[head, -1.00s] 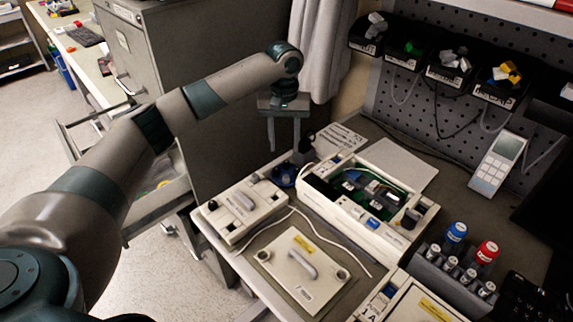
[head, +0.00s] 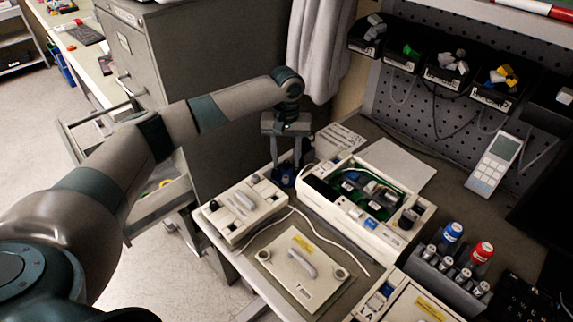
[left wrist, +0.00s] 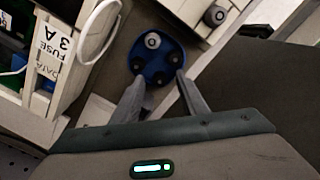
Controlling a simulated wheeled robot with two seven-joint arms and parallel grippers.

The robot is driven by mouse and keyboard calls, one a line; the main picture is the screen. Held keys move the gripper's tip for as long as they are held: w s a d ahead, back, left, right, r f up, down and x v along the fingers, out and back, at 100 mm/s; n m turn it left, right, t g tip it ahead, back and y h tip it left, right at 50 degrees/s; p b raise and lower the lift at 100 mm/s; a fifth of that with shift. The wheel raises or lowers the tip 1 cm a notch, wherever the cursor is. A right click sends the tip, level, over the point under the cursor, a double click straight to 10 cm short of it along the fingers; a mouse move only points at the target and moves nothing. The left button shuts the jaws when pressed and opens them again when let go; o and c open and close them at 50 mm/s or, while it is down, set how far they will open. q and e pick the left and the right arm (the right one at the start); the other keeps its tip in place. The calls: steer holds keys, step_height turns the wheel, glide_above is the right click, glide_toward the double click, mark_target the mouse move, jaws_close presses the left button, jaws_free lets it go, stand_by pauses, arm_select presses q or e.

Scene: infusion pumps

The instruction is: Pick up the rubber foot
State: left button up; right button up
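A blue round dish (head: 283,178) stands at the back left of the workbench, beside the opened pump. In the left wrist view it holds several small dark round pieces that look like rubber feet, including a rubber foot (left wrist: 152,40) with a pale centre and another dark rubber foot (left wrist: 160,77) near the fingertips. My left gripper (head: 286,163) points down at the dish with its fingers apart. In the left wrist view the left gripper (left wrist: 160,78) has nothing between its fingers, whose tips are over the dish's near part. My right gripper is not in view.
The opened pump (head: 366,197) with a green board is right of the dish. A cream panel (head: 242,208) with dark round knobs and a cover plate (head: 300,268) lie in front. A grey cabinet (head: 190,60) is behind my arm.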

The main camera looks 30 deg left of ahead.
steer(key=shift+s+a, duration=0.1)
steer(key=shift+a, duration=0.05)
arm_select(q)
steer(key=c, duration=0.9)
jaws_close()
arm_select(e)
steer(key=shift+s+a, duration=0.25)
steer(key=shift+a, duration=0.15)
arm_select(q)
steer(key=shift+r, duration=0.15)
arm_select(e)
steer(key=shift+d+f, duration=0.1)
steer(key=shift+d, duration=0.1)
